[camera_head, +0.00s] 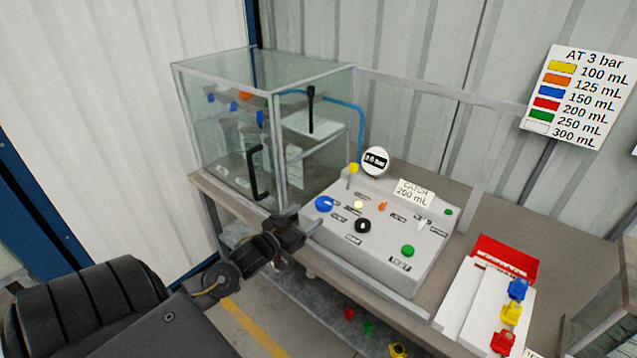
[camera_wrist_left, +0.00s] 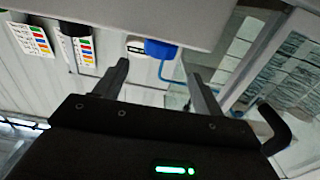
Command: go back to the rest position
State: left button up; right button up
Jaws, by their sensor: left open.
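My left gripper (camera_head: 303,222) is in the head view, at the front left edge of the grey control panel (camera_head: 350,255), close to its blue knob (camera_head: 324,203). In the left wrist view its two fingers (camera_wrist_left: 160,80) stand apart with nothing held between them. The blue knob (camera_wrist_left: 160,49) shows beyond the fingers there, and I see a gap between it and them. My right gripper is in neither view.
A glass case (camera_head: 228,140) with a black handle (camera_head: 258,172) stands left of the panel. A white tray (camera_head: 460,305) with a red bin (camera_head: 506,257) and coloured parts is at the right. A volume chart (camera_head: 578,95) hangs on the wall. Several small parts lie below the bench.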

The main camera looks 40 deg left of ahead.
pick_arm(q)
jog(key=s+d+f+g+y, duration=0.1)
jog(key=s+d+f+g, duration=0.6)
jog(key=s+d+f, duration=0.4)
jog(key=s+d+f+m+g+h, duration=0.1)
jog(key=s+d+g, duration=0.35)
jog(key=s, duration=0.35)
jog(key=s+d+f+m+g, duration=0.1)
jog(key=s+d+g, duration=0.2)
jog(key=s+d, duration=0.4)
notch_tip(320, 180, down, 26)
jog(key=s+a+g, duration=0.1)
jog(key=s, duration=0.1)
jog(key=s+a+f+g, duration=0.1)
jog(key=s+a+f, duration=0.2)
jog(key=s+f, duration=1.3)
jog(key=shift+s, duration=0.2)
